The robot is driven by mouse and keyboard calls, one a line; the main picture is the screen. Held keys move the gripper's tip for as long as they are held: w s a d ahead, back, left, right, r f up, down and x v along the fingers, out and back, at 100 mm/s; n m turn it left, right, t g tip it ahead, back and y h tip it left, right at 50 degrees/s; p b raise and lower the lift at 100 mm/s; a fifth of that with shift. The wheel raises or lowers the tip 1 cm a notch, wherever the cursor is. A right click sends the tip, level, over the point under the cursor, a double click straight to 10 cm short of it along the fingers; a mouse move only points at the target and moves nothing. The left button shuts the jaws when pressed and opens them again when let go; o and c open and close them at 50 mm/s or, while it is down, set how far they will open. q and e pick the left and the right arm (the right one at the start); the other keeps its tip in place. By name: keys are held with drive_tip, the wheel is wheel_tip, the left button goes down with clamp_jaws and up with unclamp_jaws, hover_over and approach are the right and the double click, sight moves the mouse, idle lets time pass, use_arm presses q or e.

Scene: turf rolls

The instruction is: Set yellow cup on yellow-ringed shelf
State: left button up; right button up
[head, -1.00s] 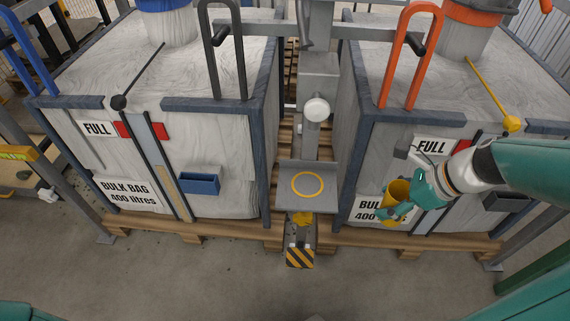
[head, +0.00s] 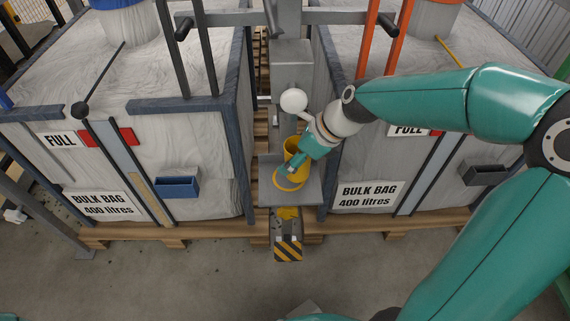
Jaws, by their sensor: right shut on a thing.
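The yellow cup (head: 292,146) is held upright in my right gripper (head: 296,167), which is shut on it. The cup appears over the back of the grey shelf (head: 311,191) between the two bulk bags. I cannot tell whether its base touches the shelf. The yellow ring (head: 283,185) marked on the shelf shows partly, just in front of the cup; the gripper hides some of it. My left gripper is not in view.
A round white knob (head: 294,101) on the grey post stands close behind the cup. Bulk bags stand left (head: 196,135) and right (head: 342,150) of the shelf. A yellow-black striped block (head: 288,249) is below it. The floor in front is mostly clear.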

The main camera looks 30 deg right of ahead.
drive_tip(key=shift+w+a, duration=0.35)
drive_tip(key=shift+w, duration=0.1)
drive_tip(key=f, duration=0.1)
drive_tip(key=f+b, duration=0.2)
drive_tip(key=shift+w+a+f, duration=0.2)
drive_tip(key=shift+w+f, duration=0.1)
drive_tip(key=o, duration=1.1)
drive_tip(key=shift+r, duration=0.2)
drive_tip(key=shift+s+d+r, duration=0.15)
drive_tip(key=shift+r, duration=0.15)
drive_tip(key=shift+p+v, duration=0.9)
drive_tip(key=shift+v, duration=0.3)
drive_tip(key=s+d, duration=0.2)
drive_tip(key=s, duration=0.1)
drive_tip(key=s+d, duration=0.2)
drive_tip(key=s, duration=0.1)
drive_tip(key=s+d, duration=0.3)
drive_tip(key=shift+s+f, duration=0.15)
drive_tip(key=shift+s, duration=0.25)
